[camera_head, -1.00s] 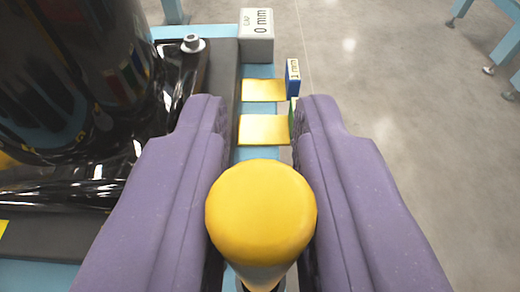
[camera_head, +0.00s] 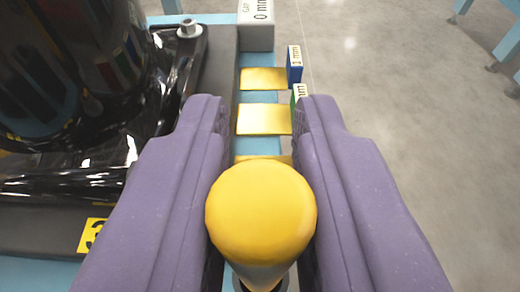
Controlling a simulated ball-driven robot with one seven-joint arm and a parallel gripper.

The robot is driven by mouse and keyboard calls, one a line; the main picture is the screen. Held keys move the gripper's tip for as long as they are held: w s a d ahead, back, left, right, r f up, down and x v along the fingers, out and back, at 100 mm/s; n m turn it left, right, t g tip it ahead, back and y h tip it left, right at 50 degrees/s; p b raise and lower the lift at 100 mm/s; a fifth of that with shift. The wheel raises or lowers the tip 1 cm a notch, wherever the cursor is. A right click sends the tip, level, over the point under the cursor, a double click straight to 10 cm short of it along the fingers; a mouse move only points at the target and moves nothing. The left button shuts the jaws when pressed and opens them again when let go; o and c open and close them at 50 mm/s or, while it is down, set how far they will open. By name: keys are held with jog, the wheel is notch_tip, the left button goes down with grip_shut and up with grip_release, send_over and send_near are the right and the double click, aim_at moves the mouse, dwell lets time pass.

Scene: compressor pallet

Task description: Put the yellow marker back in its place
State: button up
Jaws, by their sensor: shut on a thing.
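The yellow marker (camera_head: 261,212) is a rounded yellow body with a smooth top, seen from above at the bottom centre. My gripper (camera_head: 261,195) has two purple fingers, one on each side of the marker, and is shut on it. The marker's lower end is mostly hidden below its top; a small dark part shows at the bottom edge. The marker's place cannot be made out in this view.
A glossy black compressor (camera_head: 70,70) with a black foot and bolt (camera_head: 189,28) stands at left. Brass shims (camera_head: 264,119) with blue (camera_head: 294,62) and green tags lie ahead on a light-blue beam. A grey "0 mm" block (camera_head: 256,27) is behind them. A yellow number label (camera_head: 93,235) is lower left.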

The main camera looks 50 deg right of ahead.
aim_at(262, 286)
jog(key=shift+f+b, duration=1.3)
jog(key=shift+f, duration=0.2)
dwell(0.6)
jog(key=o, duration=1)
jog(key=p+v, duration=0.2)
jog(key=v, duration=0.5)
jog(key=shift+s+a+r+p, duration=0.1)
jog(key=shift+r+p, duration=0.05)
jog(key=shift+p, duration=0.2)
jog(key=shift+s+a, duration=0.2)
jog(key=shift+a, duration=0.05)
